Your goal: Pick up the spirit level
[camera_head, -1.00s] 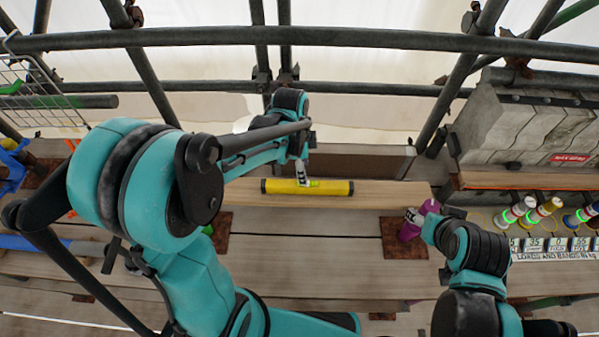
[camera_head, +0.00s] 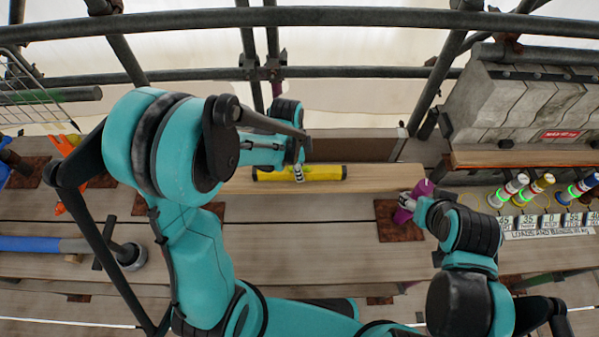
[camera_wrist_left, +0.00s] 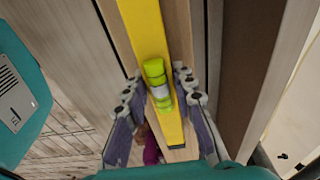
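The spirit level (camera_head: 325,173) is a long yellow bar with dark end caps, lying flat on a wooden plank. Its bright green vial (camera_wrist_left: 157,85) shows in the left wrist view. My left gripper (camera_head: 299,172) is over the middle of the level in the head view. In the left wrist view my left gripper (camera_wrist_left: 160,100) is open, with one finger on each side of the level and a small gap showing beside it.
Scaffold tubes (camera_head: 300,17) cross behind the plank (camera_head: 385,176). A blue-handled hammer (camera_head: 60,245) and an orange object (camera_head: 68,145) lie at the left.

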